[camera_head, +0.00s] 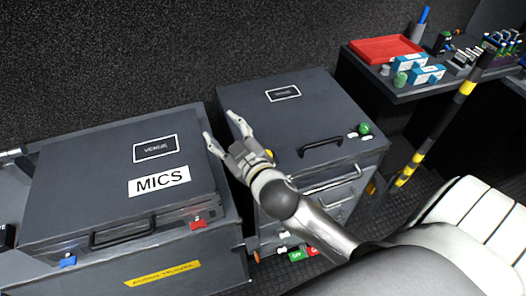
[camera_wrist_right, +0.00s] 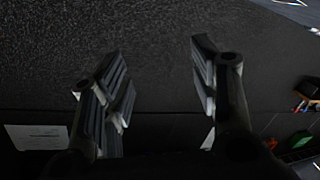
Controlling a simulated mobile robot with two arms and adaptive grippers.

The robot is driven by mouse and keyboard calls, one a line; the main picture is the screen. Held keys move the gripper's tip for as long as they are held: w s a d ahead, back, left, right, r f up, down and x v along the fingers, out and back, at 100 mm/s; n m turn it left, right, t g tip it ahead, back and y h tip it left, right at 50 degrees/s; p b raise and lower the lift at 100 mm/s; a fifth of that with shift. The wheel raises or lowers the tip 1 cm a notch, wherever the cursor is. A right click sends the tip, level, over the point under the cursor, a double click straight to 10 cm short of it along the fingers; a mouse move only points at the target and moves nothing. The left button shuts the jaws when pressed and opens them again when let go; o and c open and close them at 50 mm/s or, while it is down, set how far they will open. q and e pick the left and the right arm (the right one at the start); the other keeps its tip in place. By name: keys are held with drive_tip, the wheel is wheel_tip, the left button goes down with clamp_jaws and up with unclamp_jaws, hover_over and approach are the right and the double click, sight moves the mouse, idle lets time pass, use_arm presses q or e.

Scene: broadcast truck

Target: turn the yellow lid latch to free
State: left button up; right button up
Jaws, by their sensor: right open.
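My right gripper (camera_head: 220,127) is open and empty, above the gap between the MICS case and the grey drawer unit (camera_head: 310,112). Its spread fingers also show in the right wrist view (camera_wrist_right: 158,65), with only dark surface between them. My right arm hides part of the drawer unit's front left. My left gripper is out of view.
The drawer unit has a black top handle (camera_head: 320,148) and a green knob (camera_head: 364,129). A yellow label (camera_head: 162,273) is on the box under the MICS case. A table at the right holds a red tray (camera_head: 385,49). A black-and-yellow pole (camera_head: 440,130) leans nearby.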

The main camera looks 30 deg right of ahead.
drive_tip(key=w+a+r+n+t+y, duration=0.3)
drive_tip(key=a+r+n+y, duration=0.3)
drive_tip(key=r, duration=0.3)
drive_tip(key=s+a+n+g+y, duration=0.2)
drive_tip(key=a+n+g+y, duration=0.75)
drive_tip(key=n+y, duration=0.4)
drive_tip(key=d+f+n+g+h, duration=0.2)
drive_tip(key=f+h, duration=0.1)
drive_tip(key=f, duration=0.1)
drive_tip(key=d+f+n+g+h, duration=0.3)
drive_tip(key=f+h, duration=0.1)
drive_tip(key=f, duration=0.1)
drive_tip(key=d+f+n+g+h, duration=0.2)
drive_tip(key=d+f+g+h, duration=0.1)
drive_tip(key=f+h, duration=0.1)
drive_tip(key=shift+f+n+g, duration=0.25)
drive_tip(key=shift+f+n, duration=0.1)
drive_tip(key=shift+f, duration=0.25)
drive_tip(key=d+m+g+h, duration=0.25)
drive_tip(key=d+h, duration=0.55)
drive_tip(key=d, duration=1.2)
drive_tip(key=shift+m+t, duration=0.25)
drive_tip(key=shift+m, duration=0.1)
wheel_tip(320, 180, down, 11)
drive_tip(key=shift+p, duration=1.05)
